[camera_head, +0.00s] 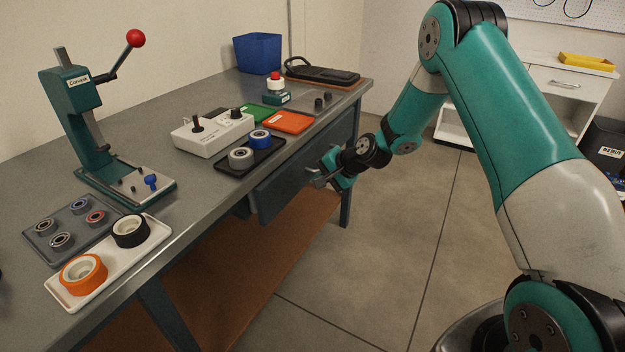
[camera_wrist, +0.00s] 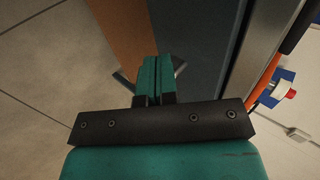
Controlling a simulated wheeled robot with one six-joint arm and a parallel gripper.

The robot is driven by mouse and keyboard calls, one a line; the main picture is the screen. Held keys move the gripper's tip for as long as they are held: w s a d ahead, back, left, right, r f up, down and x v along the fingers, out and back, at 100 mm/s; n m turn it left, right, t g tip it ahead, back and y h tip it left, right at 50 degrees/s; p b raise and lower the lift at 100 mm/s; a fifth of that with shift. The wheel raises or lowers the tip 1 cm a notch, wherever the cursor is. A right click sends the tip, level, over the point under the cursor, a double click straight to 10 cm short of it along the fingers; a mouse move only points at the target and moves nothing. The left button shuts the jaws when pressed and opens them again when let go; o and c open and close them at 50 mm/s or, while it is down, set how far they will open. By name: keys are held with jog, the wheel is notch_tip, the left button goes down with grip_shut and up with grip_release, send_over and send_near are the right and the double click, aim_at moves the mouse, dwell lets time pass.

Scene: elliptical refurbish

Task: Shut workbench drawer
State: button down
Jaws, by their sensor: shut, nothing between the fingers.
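The workbench drawer (camera_head: 285,188) has a blue-grey front under the right part of the workbench top (camera_head: 215,98). Its left end seems to stand out a little from the bench; the exact gap is hard to tell. My gripper (camera_head: 318,178) is at the drawer front, near its middle. In the wrist view, the teal fingers (camera_wrist: 157,75) are together with nothing between them.
An orange-brown lower shelf (camera_head: 215,270) lies below. The floor (camera_head: 400,260) in front is clear.

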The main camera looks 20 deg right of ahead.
jog(key=d+f+v, duration=0.1)
jog(key=v, duration=0.6)
jog(key=t+y+b, duration=0.3)
jog(key=t+b, duration=0.1)
jog(key=b, duration=1)
send_near(294, 183)
jog(key=x, duration=0.6)
jog(key=shift+s+f+b, duration=0.15)
jog(key=shift+f+b, duration=0.1)
jog(key=shift+b, duration=0.05)
jog(key=shift+w+a, duration=0.45)
jog(key=shift+w, duration=0.1)
jog(key=shift+w, duration=0.1)
